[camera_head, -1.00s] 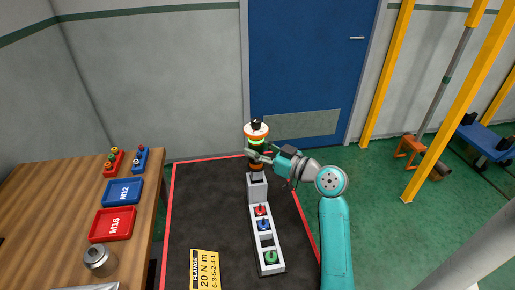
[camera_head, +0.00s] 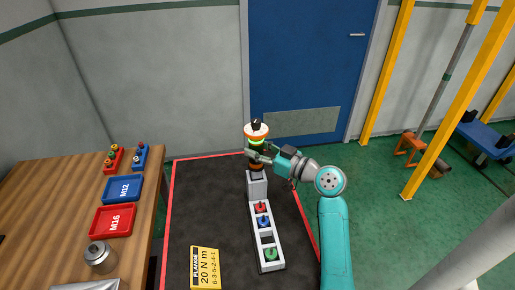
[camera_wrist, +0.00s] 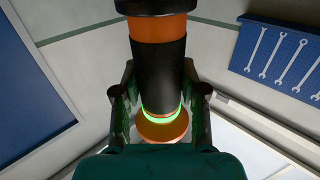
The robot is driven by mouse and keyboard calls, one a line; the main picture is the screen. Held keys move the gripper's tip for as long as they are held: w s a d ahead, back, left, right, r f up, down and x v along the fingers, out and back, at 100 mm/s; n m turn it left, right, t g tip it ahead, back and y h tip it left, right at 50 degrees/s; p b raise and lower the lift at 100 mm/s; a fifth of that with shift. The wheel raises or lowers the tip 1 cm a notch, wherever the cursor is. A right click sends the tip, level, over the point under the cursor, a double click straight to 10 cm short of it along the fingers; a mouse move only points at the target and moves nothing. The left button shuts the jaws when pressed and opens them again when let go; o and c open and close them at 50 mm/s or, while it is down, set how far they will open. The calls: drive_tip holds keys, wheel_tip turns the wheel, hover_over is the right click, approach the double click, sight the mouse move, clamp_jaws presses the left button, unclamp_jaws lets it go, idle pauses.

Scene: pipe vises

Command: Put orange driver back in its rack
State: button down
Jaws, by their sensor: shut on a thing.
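The orange driver (camera_head: 256,131) is upright, with a white and orange top, a black body and a glowing green ring. My gripper (camera_head: 258,155) is shut around its body. In the wrist view the fingers of my gripper (camera_wrist: 160,98) press on both sides of the driver's black sleeve (camera_wrist: 158,55). The driver is over the grey block (camera_head: 257,187) at the far end of the pale rack (camera_head: 266,240). Its lower end is close above or at the block's top; I cannot tell if it touches or is inside.
The rack holds a red socket (camera_head: 261,207), a blue socket (camera_head: 262,221) and a green socket (camera_head: 270,254), with one dark empty slot. A yellow sign (camera_head: 205,268) lies on the dark mat. A wooden bench (camera_head: 60,200) with trays stands at left. A blue door (camera_head: 300,60) is behind.

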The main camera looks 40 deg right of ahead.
drive_tip(key=shift+f, duration=1.9)
idle(2.0)
drive_tip(key=c, duration=0.6)
unclamp_jaws()
drive_tip(key=shift+o, duration=0.2)
drive_tip(key=shift+f, duration=0.15)
drive_tip(key=s+d, duration=0.2)
drive_tip(key=s, duration=0.9)
drive_tip(key=shift+s, duration=0.4)
drive_tip(key=shift+d, duration=0.1)
